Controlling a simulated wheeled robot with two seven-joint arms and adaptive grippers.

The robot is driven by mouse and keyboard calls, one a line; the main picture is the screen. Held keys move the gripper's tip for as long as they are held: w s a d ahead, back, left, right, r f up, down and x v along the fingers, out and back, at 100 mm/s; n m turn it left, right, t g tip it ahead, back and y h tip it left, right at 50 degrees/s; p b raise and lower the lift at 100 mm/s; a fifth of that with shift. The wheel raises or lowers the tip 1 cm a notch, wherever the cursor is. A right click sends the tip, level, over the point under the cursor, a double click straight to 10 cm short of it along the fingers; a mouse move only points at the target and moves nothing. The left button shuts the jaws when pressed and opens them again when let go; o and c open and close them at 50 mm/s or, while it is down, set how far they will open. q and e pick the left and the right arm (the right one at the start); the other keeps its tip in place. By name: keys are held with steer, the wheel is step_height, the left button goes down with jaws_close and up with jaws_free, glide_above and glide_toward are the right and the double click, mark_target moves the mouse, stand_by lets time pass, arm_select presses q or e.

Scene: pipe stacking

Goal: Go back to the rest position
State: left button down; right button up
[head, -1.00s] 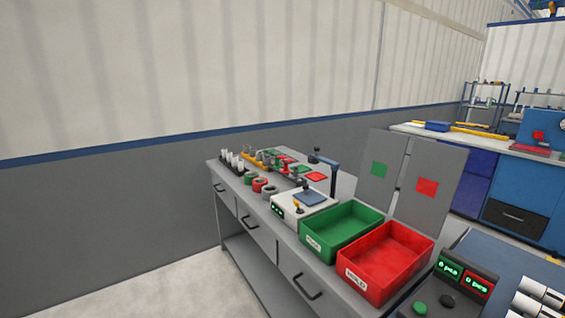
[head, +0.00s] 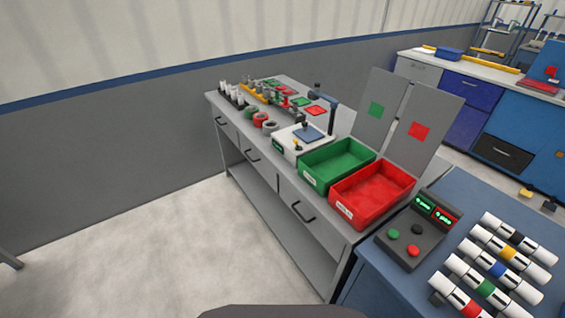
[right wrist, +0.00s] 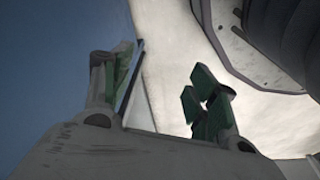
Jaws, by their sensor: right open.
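My right gripper (right wrist: 165,88) shows in the right wrist view, its two fingers apart with nothing between them. A dark blue surface fills the left of that view, and a pale floor shows behind the fingers. My left gripper is in neither view. Several white pipes with coloured bands (head: 497,255) lie side by side on the blue table (head: 455,195) at the right of the head view.
A grey workbench (head: 345,228) holds a green bin (head: 337,160), a red bin (head: 372,195) and a scale (head: 303,140). A button box (head: 410,236) stands on the blue table. Blue cabinets (head: 475,115) stand behind. The floor (head: 140,240) at left is clear.

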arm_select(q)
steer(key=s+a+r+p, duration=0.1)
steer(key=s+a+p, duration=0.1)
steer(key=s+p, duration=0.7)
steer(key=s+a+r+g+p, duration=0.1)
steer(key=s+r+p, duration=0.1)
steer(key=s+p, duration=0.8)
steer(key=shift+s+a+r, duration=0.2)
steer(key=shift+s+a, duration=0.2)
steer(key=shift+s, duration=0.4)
arm_select(e)
steer(key=s+d+r, duration=0.1)
steer(key=s+d, duration=0.1)
steer(key=s, duration=0.8)
steer(key=s+d+r+g, duration=0.1)
steer(key=s+r, duration=0.1)
steer(key=s, duration=0.8)
steer(key=shift+s+d+r, duration=0.2)
steer(key=shift+s+d, duration=0.1)
steer(key=shift+d, duration=0.1)
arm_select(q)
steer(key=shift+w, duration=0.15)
arm_select(e)
steer(key=shift+s, duration=0.1)
